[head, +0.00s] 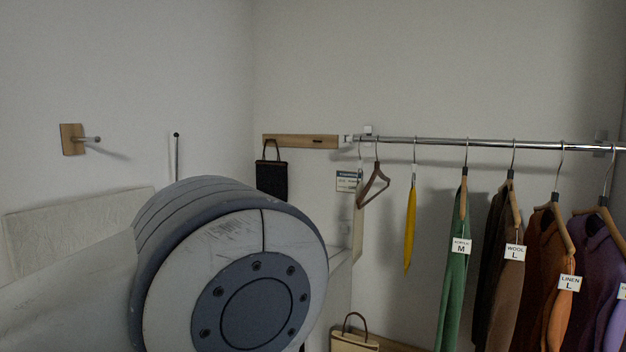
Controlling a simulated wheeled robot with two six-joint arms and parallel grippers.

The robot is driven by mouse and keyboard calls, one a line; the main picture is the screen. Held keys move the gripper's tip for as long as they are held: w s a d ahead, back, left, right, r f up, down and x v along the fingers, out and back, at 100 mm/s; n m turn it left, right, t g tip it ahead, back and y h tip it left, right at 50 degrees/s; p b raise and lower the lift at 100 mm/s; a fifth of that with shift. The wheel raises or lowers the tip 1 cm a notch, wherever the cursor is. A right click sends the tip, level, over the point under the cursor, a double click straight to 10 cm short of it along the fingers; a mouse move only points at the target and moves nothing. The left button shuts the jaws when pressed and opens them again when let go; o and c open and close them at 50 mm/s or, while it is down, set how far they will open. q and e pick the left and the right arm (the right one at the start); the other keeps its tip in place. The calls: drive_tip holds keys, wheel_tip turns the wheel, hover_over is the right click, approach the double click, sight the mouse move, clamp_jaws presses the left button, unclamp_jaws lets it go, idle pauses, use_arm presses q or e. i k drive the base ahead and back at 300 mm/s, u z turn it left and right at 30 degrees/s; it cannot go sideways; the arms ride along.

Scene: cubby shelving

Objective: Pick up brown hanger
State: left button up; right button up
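A brown hanger (374,189) hangs empty by its metal hook from the chrome rail, near the rail's left end. It is seen at an angle, and no garment is on it. A large grey and white joint of my own arm (235,270) fills the lower left and middle of the head view. Neither gripper shows, so their distance from the hanger cannot be told.
The chrome rail (440,141) also holds a yellow item (410,230), a green garment (453,285) and several tagged garments to the right. A black bag (272,180) hangs left of the hanger. A tan bag (354,342) stands below. A wall peg (73,139) is far left.

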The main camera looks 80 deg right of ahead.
sight(377, 171)
drive_tip(key=i, duration=1.2)
drive_tip(key=z, duration=3.75)
drive_tip(key=k, duration=0.3)
drive_tip(key=u, duration=0.5)
drive_tip(key=i, duration=1.25)
drive_tip(key=u, duration=0.05)
